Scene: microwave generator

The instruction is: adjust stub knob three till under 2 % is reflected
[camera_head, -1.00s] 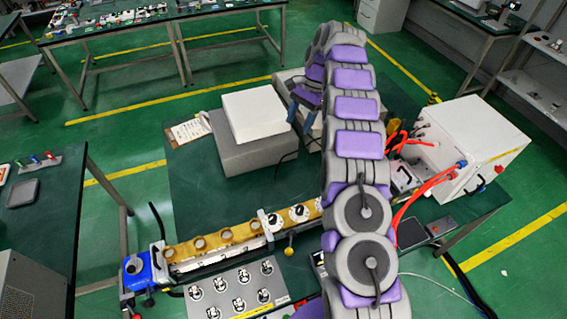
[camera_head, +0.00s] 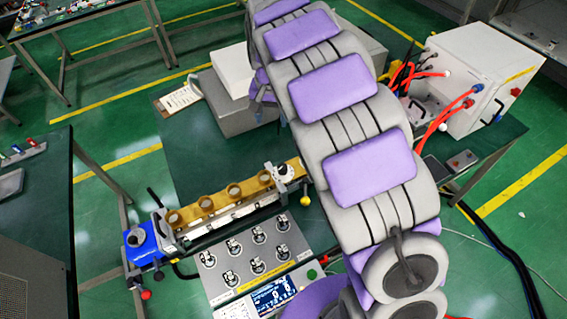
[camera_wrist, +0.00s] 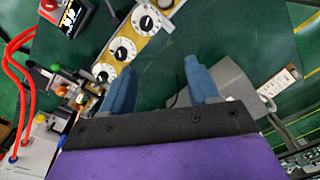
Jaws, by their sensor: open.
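In the wrist view several stub knobs sit in a row on a gold waveguide. They are white dials with black centres: one at the top (camera_wrist: 146,20), a middle knob (camera_wrist: 124,50) and a lower knob (camera_wrist: 103,73). I cannot tell which is number three. My gripper (camera_wrist: 160,82) is open and empty, its blue fingers to the right of and below the row, with the left finger closest to the lower knob. In the head view the waveguide (camera_head: 215,203) runs under my arm, which hides most knobs and my gripper. A display (camera_head: 272,295) shows figures too small to read.
A panel with several small knobs (camera_head: 240,262) stands before the waveguide. A grey box with a white top (camera_head: 228,108) sits behind. A white cabinet (camera_head: 485,75) with red cables (camera_head: 432,125) is at the right. A clipboard (camera_head: 178,99) lies at the bench's left edge.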

